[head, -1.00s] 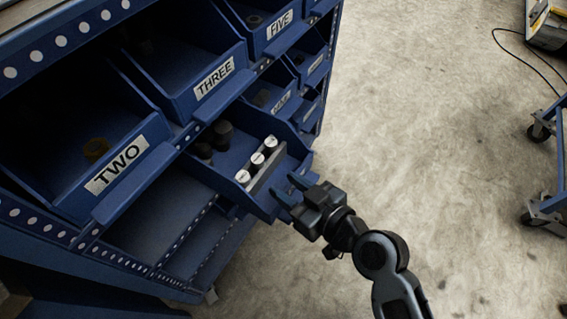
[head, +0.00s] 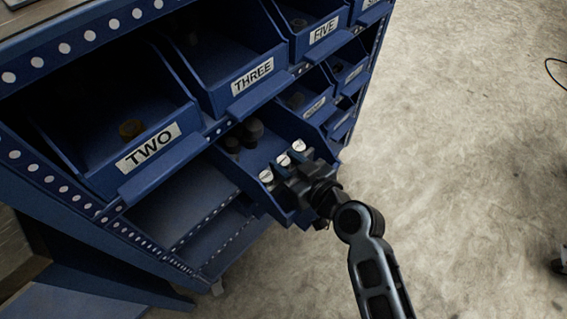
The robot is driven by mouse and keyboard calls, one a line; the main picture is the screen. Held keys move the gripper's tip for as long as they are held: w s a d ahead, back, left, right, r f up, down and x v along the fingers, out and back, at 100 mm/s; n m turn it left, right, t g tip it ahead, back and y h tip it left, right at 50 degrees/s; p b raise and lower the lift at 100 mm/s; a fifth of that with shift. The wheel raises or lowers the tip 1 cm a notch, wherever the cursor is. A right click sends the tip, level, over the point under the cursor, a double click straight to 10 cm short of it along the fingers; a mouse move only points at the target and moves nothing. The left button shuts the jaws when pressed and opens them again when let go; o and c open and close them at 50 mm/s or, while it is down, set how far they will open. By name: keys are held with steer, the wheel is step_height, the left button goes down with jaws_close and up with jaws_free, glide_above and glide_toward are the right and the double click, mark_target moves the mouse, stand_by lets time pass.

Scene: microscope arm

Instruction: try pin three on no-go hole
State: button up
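Three white-topped pins stand in a row on a small rack in a pulled-out blue bin: a near one (head: 266,176), a middle one (head: 284,160) and a far one (head: 299,146). Marks on their tops are too small to read. My gripper (head: 284,169) is at the row, coming from the lower right. Its fingers look apart, one on each side of the middle pin; whether they touch it I cannot tell. The gripper body hides part of the rack. I cannot make out a no-go hole.
Dark round pieces (head: 252,131) sit behind the rack in the same bin. Blue bins above carry labels TWO (head: 148,147), THREE (head: 253,76) and FIVE (head: 323,30). The bin walls are close around my gripper. Open concrete floor (head: 460,150) lies to the right.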

jaws_close()
stand_by(0.3)
